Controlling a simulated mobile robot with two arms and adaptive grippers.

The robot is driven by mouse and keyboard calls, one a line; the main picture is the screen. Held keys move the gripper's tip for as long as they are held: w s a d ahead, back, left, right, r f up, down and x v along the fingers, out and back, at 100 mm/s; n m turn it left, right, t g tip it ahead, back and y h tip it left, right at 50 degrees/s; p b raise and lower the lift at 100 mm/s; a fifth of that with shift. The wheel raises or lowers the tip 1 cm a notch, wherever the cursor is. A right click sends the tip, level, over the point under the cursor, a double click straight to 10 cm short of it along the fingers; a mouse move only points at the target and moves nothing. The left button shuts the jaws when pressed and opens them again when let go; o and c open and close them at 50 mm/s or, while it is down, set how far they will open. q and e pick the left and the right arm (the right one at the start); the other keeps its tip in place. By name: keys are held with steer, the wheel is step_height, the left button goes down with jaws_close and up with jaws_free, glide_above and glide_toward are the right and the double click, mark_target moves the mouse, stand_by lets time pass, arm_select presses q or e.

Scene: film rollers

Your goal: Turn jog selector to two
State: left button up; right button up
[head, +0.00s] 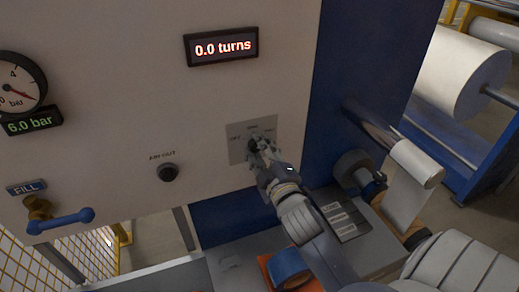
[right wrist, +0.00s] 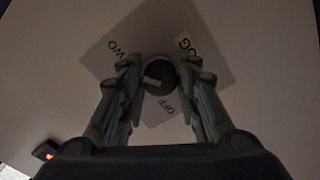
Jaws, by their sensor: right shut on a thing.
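The jog selector is a dark round knob (right wrist: 158,77) on a grey square plate (head: 238,151) on the pale panel. In the right wrist view the plate bears the labels TWO at upper left, JOG at upper right and OFF below the knob. A pale mark lies on the left part of the knob's face; I cannot tell which label it points to. My right gripper (right wrist: 158,76) has its fingers on both sides of the knob and is shut on it. In the head view the gripper (head: 258,148) partly hides the knob. My left gripper is not in view.
A display (head: 221,46) reads 0.0 turns. A gauge (head: 18,86) and a blue-handled valve (head: 62,219) are at far left.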

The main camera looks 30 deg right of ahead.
steer(key=shift+m, duration=0.3)
steer(key=o, duration=1.1)
steer(key=shift+c, duration=0.2)
steer(key=v, duration=1.2)
steer(key=shift+f, duration=0.1)
